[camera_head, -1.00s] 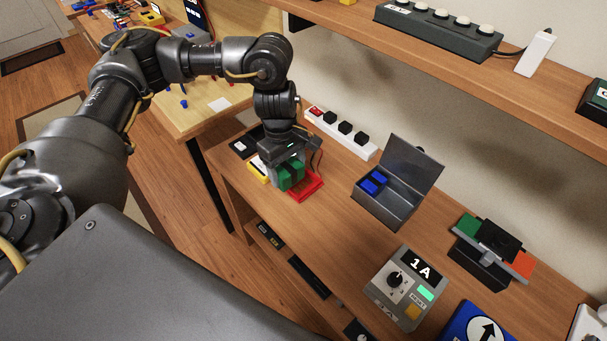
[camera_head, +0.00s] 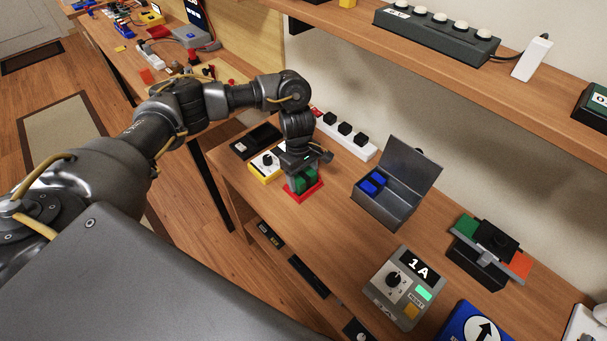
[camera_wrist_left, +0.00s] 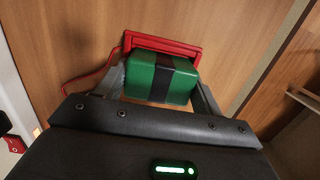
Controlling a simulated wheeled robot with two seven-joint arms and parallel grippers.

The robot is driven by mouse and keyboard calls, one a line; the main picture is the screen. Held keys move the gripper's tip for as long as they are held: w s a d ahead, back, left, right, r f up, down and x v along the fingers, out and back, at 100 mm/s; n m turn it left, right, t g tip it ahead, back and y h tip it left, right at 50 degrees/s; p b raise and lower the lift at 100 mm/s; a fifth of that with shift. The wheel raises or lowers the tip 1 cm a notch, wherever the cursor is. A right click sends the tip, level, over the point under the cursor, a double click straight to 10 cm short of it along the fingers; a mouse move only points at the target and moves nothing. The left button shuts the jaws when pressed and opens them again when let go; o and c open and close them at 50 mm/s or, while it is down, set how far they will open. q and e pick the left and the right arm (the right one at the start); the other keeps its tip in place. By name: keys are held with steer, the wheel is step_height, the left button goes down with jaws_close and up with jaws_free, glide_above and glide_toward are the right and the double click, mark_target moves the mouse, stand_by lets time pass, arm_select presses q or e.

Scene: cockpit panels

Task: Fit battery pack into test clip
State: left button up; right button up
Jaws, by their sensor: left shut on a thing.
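A green battery pack (camera_wrist_left: 162,79) with a black band is between the fingers of my left gripper (camera_wrist_left: 160,95). In the head view the left gripper (camera_head: 301,180) points down, shut on the pack (camera_head: 310,179). A red frame-like holder (camera_head: 302,197) lies on the bench directly under the pack. In the wrist view the red holder (camera_wrist_left: 160,42) shows behind the pack, with a red wire leading off. I cannot tell whether the pack is seated in it or just above it. My right gripper is not in view.
A yellow-edged meter (camera_head: 264,165) stands close left of the gripper, and a white switch strip (camera_head: 346,137) behind. An open grey box (camera_head: 385,208) with blue pieces is to the right. Further right are a grey 1A unit (camera_head: 405,288) and a black stand with green and orange plates (camera_head: 483,262).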

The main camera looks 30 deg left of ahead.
arm_select(q)
steer(key=shift+f, duration=0.15)
steer(key=o, duration=1.2)
steer(key=shift+r, duration=0.35)
step_height(320, 180, up, 12)
steer(key=a, duration=0.1)
steer(key=shift+w+a+f+b, duration=0.2)
steer(key=shift+b, duration=0.25)
